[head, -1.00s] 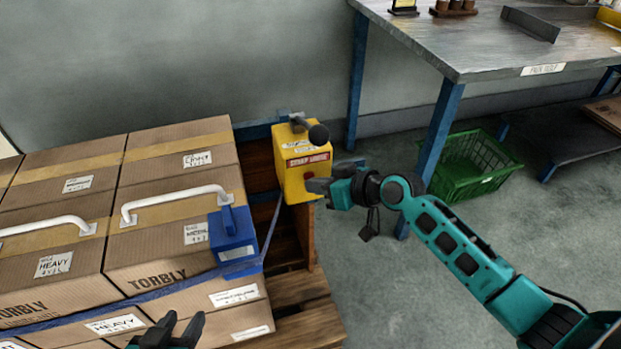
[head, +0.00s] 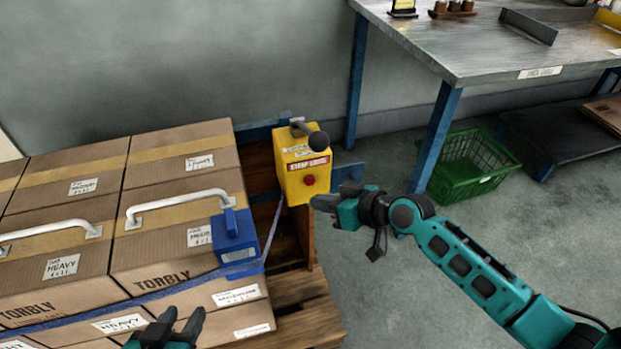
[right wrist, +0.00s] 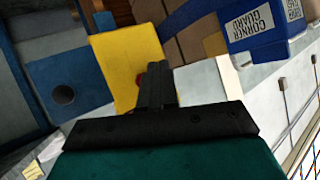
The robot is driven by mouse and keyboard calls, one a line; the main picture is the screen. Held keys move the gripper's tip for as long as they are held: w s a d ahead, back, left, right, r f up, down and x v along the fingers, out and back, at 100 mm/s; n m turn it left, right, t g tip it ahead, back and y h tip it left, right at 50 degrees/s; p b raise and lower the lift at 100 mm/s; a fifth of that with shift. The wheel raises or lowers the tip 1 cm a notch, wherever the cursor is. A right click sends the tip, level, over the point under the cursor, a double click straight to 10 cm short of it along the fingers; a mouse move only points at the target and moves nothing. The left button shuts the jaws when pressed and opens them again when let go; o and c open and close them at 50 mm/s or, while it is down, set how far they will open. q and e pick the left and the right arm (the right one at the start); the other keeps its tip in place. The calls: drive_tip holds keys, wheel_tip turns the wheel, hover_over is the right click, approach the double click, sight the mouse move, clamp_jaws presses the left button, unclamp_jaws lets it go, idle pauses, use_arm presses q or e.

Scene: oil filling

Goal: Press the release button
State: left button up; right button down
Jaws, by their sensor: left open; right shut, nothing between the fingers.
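The yellow strap unit (head: 304,164) stands at the right end of the pallet, with a dark lever and ball knob on top and a red label. Its red release button (head: 309,180) is on the front face below the label. My right gripper (head: 318,201) is shut and empty, just below and right of the button, apart from it in the head view. In the right wrist view, the yellow unit (right wrist: 122,62) lies beyond the shut fingers (right wrist: 155,85), which hide most of the red button (right wrist: 139,79). My left gripper (head: 183,325) is open and empty in front of the boxes.
Cardboard boxes (head: 180,256) with white handles stand on a wooden pallet (head: 300,305), held by a blue strap with a blue corner guard (head: 234,240). A metal table (head: 450,45) stands at the back right, with a green crate (head: 468,170) beneath.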

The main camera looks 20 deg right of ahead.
use_arm(q)
drive_tip(key=shift+r+p, duration=0.5)
drive_tip(key=shift+r, duration=0.15)
use_arm(e)
drive_tip(key=s, duration=0.3)
